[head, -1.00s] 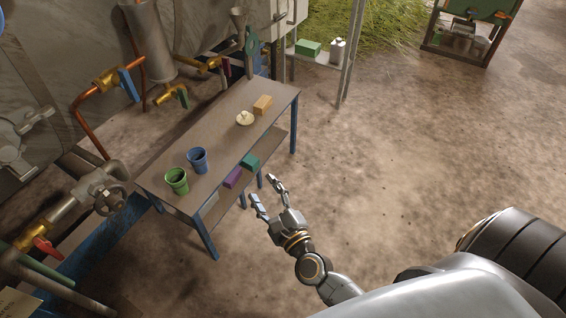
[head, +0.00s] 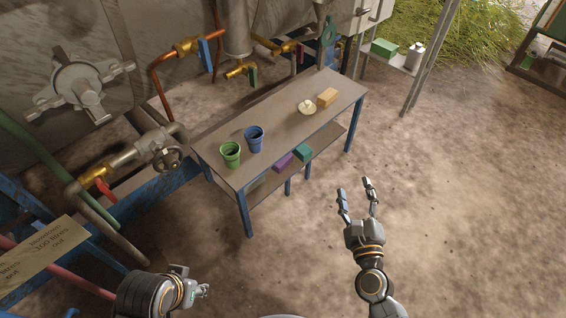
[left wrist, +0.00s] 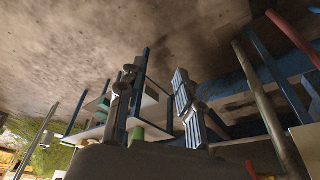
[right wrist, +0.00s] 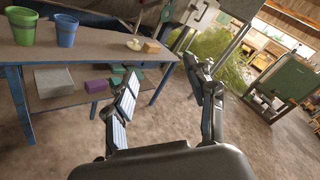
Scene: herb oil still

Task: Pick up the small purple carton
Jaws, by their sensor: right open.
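The small purple carton (head: 283,162) lies on the lower shelf of the blue-legged table, beside a teal carton (head: 302,152). The purple carton also shows in the right wrist view (right wrist: 97,86), left of the fingers. My right gripper (head: 356,190) is open and empty, over the floor to the right of the table and apart from the carton. My left gripper (head: 204,290) shows small at the bottom left of the head view. In the left wrist view its fingers (left wrist: 153,78) stand apart with nothing between them.
The tabletop (head: 285,112) holds a green cup (head: 230,154), a blue cup (head: 254,139), a cream round item (head: 307,107) and an orange block (head: 327,97). A grey box (right wrist: 53,82) is on the lower shelf. Pipes and valves line the left. Floor to the right is clear.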

